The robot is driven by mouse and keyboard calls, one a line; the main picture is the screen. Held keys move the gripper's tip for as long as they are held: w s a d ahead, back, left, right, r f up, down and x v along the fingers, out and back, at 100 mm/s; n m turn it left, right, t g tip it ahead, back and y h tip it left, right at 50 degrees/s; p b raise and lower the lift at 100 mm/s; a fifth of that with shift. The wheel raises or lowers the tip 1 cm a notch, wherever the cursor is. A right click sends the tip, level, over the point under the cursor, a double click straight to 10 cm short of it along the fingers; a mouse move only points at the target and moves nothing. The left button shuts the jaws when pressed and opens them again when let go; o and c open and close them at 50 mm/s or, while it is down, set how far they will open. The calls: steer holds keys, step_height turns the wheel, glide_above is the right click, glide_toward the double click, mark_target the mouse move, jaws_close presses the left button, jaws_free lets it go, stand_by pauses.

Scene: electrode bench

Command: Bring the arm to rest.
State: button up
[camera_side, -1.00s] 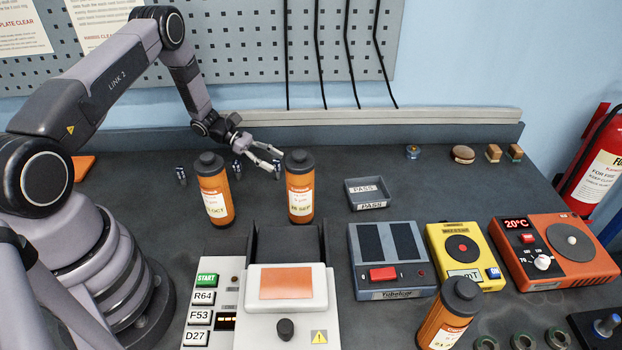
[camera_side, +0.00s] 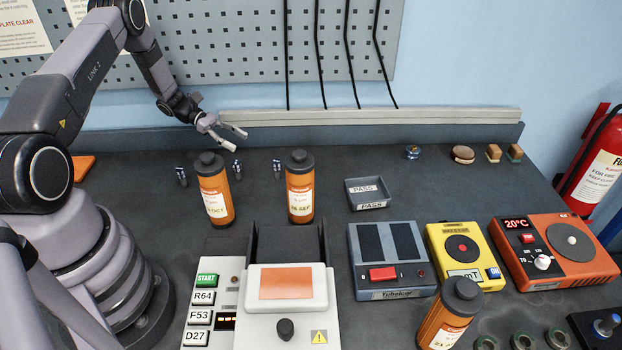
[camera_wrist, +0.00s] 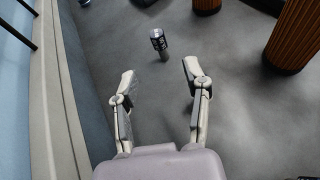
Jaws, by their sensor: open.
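My gripper (camera_side: 238,140) is open and empty. It hangs above the back of the bench, behind the orange bottles and near the pegboard. In the wrist view its two fingers (camera_wrist: 158,82) are spread with nothing between them. A small dark electrode (camera_wrist: 158,42) stands on the bench beyond the fingertips there. In the side view small electrodes stand at the back: one at the left (camera_side: 181,176), one in the middle (camera_side: 237,170) and one at the right (camera_side: 277,169). My gripper is apart from all of them.
Two orange bottles stand near the electrodes, one at the left (camera_side: 215,190) and one at the right (camera_side: 300,187).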

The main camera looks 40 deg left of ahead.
steer(key=s+d+m+g, duration=0.1)
steer(key=m, duration=0.1)
steer(key=s+d+m+g, duration=0.1)
steer(key=shift+s+r+m+g, duration=0.1)
steer(key=shift+s+m+g, duration=0.25)
steer(key=shift+m+g, duration=0.05)
steer(key=s+d+r+m+g+y, duration=0.1)
steer(key=s+d+r+m+y, duration=0.2)
steer(key=r, duration=0.6)
steer(key=s+d+r+m+y, duration=0.2)
steer(key=d+r+m, duration=0.2)
steer(key=r, duration=0.4)
steer(key=s+d+r+m+g+y, duration=0.1)
steer(key=s+d+r+m+y, duration=0.2)
steer(key=r, duration=0.6)
steer(key=s+d+r+m+t+y, duration=0.2)
steer(key=s+r+m, duration=0.1)
steer(key=s, duration=0.4)
steer(key=s+d+r+m+t+y, duration=0.2)
steer(key=s+r+m+t, duration=0.1)
steer(key=s, duration=0.5)
steer(key=shift+s+d+r+m, duration=0.2)
steer(key=shift+r+m, duration=0.35)
steer(key=shift+m, duration=0.65)
steer(key=shift+o, duration=0.5)
steer(key=shift+a, duration=0.1)
